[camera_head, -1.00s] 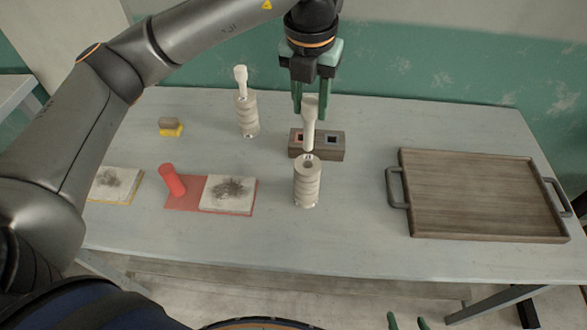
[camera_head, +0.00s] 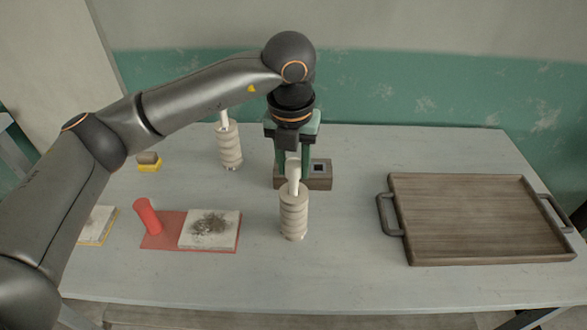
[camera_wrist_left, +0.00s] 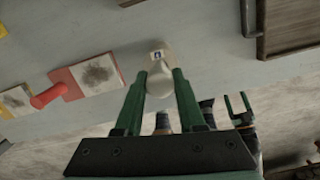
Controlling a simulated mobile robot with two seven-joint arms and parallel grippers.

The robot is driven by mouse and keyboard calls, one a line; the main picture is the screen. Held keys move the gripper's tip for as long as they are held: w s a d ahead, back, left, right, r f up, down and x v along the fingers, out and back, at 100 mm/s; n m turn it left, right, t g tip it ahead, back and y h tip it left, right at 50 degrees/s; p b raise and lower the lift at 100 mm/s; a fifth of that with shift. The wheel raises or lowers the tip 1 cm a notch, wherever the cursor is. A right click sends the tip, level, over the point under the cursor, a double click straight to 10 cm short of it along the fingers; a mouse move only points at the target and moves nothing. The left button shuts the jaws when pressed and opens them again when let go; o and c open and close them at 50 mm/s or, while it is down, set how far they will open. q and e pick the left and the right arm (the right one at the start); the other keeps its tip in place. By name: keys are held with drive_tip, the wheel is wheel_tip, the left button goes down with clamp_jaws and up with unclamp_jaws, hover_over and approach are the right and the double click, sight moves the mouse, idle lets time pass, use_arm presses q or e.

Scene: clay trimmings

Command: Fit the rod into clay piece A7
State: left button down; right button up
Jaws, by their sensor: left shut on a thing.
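My left gripper (camera_head: 292,168) is shut on the pale rod (camera_head: 293,180), which stands upright between its green fingers. The rod's lower end is at the top of the front ringed clay piece (camera_head: 294,215) and appears to go into its opening; how deep is hidden. In the left wrist view the rod's head (camera_wrist_left: 158,78) sits between the fingertips, above a small marked tag (camera_wrist_left: 157,54). I cannot read the tag. My right gripper (camera_wrist_left: 237,104) shows in the left wrist view, its two green prongs apart and empty.
A second ringed clay piece (camera_head: 229,148) with a rod in it stands behind left. A dark block with square sockets (camera_head: 320,178) is behind the gripper. A wooden tray (camera_head: 480,220) lies right.

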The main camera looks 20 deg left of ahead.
use_arm(q)
drive_tip(key=shift+r, duration=0.15)
drive_tip(key=shift+f, duration=0.2)
drive_tip(key=c, duration=0.5)
unclamp_jaws()
drive_tip(key=shift+r, duration=0.3)
drive_tip(key=r, duration=0.4)
drive_tip(key=s+r, duration=0.1)
drive_tip(key=r, duration=0.6)
drive_tip(key=shift+s+d+r, duration=0.1)
drive_tip(key=shift+s+r, duration=0.15)
drive_tip(key=shift+r, duration=0.1)
